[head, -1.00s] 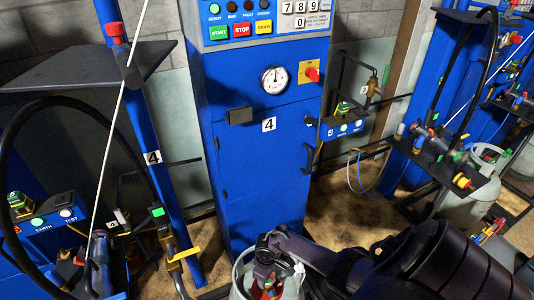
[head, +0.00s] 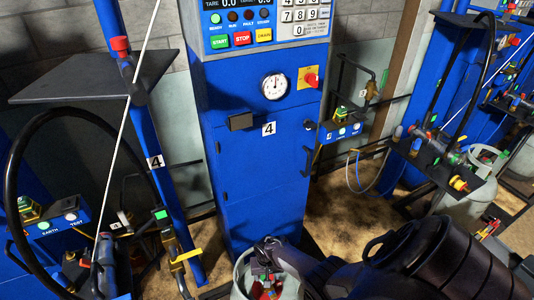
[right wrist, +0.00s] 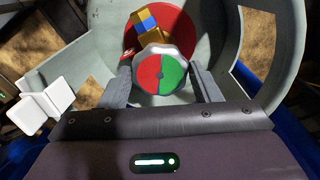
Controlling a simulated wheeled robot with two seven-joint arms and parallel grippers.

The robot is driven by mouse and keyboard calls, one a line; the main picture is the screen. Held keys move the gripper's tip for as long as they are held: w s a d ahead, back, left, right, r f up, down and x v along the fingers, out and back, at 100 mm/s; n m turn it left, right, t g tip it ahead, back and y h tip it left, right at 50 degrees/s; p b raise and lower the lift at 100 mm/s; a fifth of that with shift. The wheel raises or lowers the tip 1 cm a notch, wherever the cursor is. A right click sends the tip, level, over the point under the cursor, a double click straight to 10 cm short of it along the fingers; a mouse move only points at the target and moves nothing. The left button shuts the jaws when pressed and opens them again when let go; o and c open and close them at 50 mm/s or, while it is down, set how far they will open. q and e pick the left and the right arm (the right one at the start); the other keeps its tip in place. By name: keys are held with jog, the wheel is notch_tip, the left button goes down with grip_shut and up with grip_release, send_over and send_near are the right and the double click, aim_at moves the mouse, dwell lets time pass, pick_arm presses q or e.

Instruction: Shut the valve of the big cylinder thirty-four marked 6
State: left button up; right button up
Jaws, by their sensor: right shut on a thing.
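A grey gas cylinder (head: 240,288) stands at the bottom middle of the head view, in front of the blue cabinet. Its grey collar (right wrist: 236,30) surrounds the valve in the right wrist view. The valve's round handwheel (right wrist: 160,74) has a silver rim and a red-and-green face. Behind it are a brass and blue valve body (right wrist: 150,24) and a red surface. My right gripper (right wrist: 160,84) has its two fingers on either side of the handwheel, closed on it. In the head view, my right gripper (head: 267,262) reaches into the collar. No 6 is readable on the cylinder. My left gripper is out of view.
The blue cabinet (head: 262,185) marked 4 has a gauge (head: 275,86) and buttons. A black hose (head: 30,140) and filling fittings stand at left. Another grey cylinder (head: 465,203) stands at right. A white tag (right wrist: 40,103) is beside the collar.

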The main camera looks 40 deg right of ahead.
jog(key=m, duration=0.5)
jog(key=shift+w+m, duration=0.1)
jog(key=shift+m, duration=0.2)
jog(key=m, duration=0.4)
jog(key=shift+m, duration=0.4)
jog(key=shift+d+m, duration=0.1)
jog(key=shift+m, duration=0.2)
jog(key=o, duration=1)
jog(key=shift+r, duration=0.1)
